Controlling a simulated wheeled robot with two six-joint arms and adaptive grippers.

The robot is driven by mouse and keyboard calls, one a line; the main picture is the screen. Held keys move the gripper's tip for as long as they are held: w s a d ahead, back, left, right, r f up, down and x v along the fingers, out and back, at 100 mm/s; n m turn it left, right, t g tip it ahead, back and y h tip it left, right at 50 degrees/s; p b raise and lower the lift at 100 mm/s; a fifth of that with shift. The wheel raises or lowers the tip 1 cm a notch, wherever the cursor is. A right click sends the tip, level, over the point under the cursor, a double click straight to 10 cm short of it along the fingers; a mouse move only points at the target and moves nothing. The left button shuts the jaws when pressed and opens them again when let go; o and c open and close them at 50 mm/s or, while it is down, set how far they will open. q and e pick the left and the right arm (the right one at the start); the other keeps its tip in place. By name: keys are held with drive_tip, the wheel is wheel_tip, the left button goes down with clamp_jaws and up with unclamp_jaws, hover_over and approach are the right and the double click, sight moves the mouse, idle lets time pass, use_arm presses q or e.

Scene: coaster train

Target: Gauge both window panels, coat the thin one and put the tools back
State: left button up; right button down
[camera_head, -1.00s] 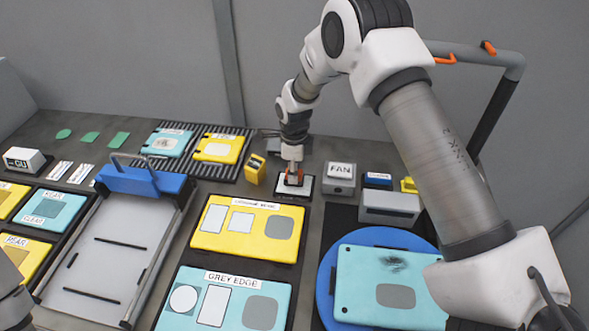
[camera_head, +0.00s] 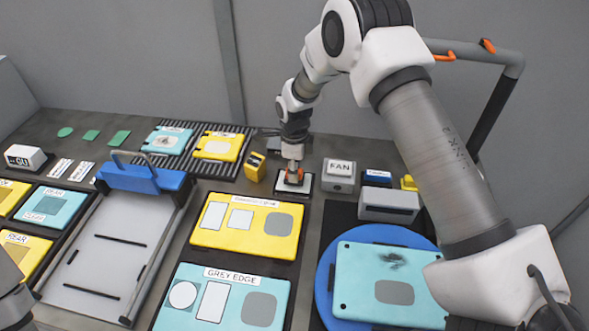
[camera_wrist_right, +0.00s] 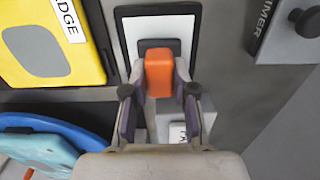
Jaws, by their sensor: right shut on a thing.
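My right gripper (camera_head: 293,174) is shut on an orange block (camera_wrist_right: 158,73), which has a dark grey foot. In the right wrist view the gripper (camera_wrist_right: 159,97) has one finger on each side of the block. The block is over a white pad with a black border (camera_wrist_right: 126,40); whether it touches the pad is unclear. A yellow panel with a partly readable label (camera_head: 215,239) and a teal panel labelled GREY EDGE (camera_head: 180,322) lie in front. A teal panel with a dark smudge (camera_head: 365,290) lies on a blue round table (camera_head: 325,265).
A FAN box (camera_head: 340,184) and a grey box (camera_head: 385,213) stand right of the pad. A small yellow block (camera_head: 254,170) stands left of it. A grey box with a partly cut label (camera_wrist_right: 285,45) is near the gripper. Several panels and a blue-barred frame (camera_head: 145,179) fill the left.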

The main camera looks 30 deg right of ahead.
drive_tip(key=shift+f, duration=0.3)
drive_tip(key=shift+f, duration=0.1)
idle(1.3)
drive_tip(key=shift+r+p, duration=0.9)
drive_tip(key=shift+r, duration=0.05)
wheel_tip(320, 180, up, 5)
drive_tip(key=p, duration=0.4)
drive_tip(key=shift+r, duration=0.1)
